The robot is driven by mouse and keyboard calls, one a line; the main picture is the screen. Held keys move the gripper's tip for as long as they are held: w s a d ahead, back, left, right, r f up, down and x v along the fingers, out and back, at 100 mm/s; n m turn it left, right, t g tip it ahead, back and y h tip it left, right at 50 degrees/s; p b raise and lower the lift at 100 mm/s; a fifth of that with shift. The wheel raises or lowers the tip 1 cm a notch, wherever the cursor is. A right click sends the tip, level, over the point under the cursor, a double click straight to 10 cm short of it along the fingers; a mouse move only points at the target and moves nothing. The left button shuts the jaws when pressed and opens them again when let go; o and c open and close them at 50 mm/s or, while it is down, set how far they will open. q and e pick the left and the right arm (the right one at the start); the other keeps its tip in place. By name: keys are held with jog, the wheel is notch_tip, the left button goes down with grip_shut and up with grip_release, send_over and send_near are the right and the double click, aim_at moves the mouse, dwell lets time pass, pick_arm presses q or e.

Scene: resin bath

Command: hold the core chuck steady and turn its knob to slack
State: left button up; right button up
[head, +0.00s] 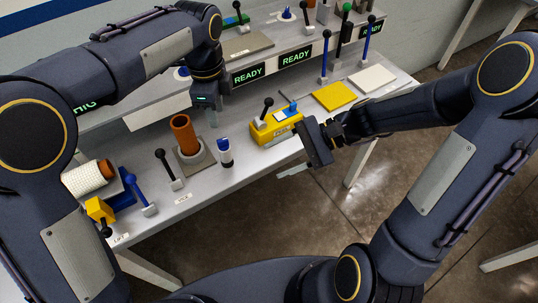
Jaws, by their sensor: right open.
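A yellow housing (272,133) with a white-and-blue panel and a black-balled lever stands near the table's front edge; it may be the core chuck, but I cannot tell for sure. Which part is its knob is also unclear. My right gripper (284,150) is open and empty, just right of and in front of the housing. One finger shows clearly; the other is hard to make out against the housing. My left gripper (211,118) points down above the table, behind and left of the housing. Its fingers are too small and dark to read.
A brown tube (184,134) stands in a grey ring. A blue-and-white bottle (225,152) is beside it. Several ball-topped levers line the table (215,178). A white roll (88,179) lies at left. Yellow (334,96) and white (372,79) plates lie at right.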

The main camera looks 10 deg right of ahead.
aim_at(226, 155)
jog(key=w+f+m+t+y, duration=0.1)
jog(key=w+f+m, duration=0.1)
jog(key=f+m, duration=0.1)
jog(key=w+f+m+t+y, duration=0.1)
jog(key=w+f+m+t, duration=0.1)
jog(key=w+f+m, duration=0.1)
jog(key=w+a+f+m+t+y, duration=0.1)
jog(key=w+f+m+y, duration=0.1)
jog(key=f, duration=0.3)
jog(key=shift+w+m+t, duration=0.3)
jog(key=shift+w+m, duration=0.25)
jog(key=shift+m, duration=0.25)
jog(key=shift+w+a+f, duration=0.1)
jog(key=shift+a+f, duration=0.1)
jog(key=x, duration=1.1)
jog(key=shift+w+a+r, duration=0.1)
jog(key=shift+w+a, duration=0.05)
jog(key=shift+a, duration=0.15)
jog(key=c, duration=1.2)
